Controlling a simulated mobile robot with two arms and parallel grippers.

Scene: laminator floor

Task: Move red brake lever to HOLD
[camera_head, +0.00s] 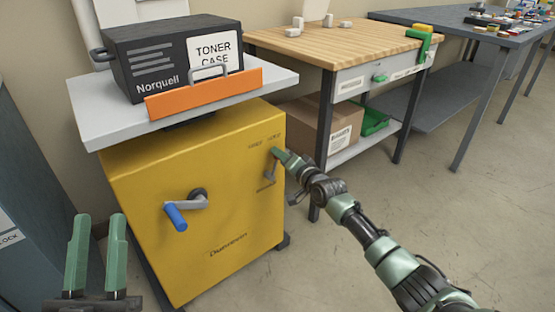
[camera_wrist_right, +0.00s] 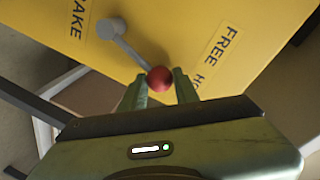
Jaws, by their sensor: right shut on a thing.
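The brake lever has a red ball knob (camera_wrist_right: 159,79) on a grey arm from a round grey pivot on the yellow machine (camera_head: 200,200). In the right wrist view, the arm slants from the pivot toward the HOLD end of the "FREE HOLD" lettering; part of that lettering is hidden by my finger. My right gripper (camera_wrist_right: 159,88) is shut on the knob, one finger on each side. In the head view, my right gripper (camera_head: 278,153) covers the knob at the machine's upper right. My left gripper (camera_head: 98,220) is open and empty at the lower left.
A blue-handled crank (camera_head: 178,215) sticks out of the machine's front. A black toner case (camera_head: 170,60) sits on the grey top behind an orange guard (camera_head: 205,92). A wooden-topped bench (camera_head: 330,42) stands behind my right arm. The floor at right is clear.

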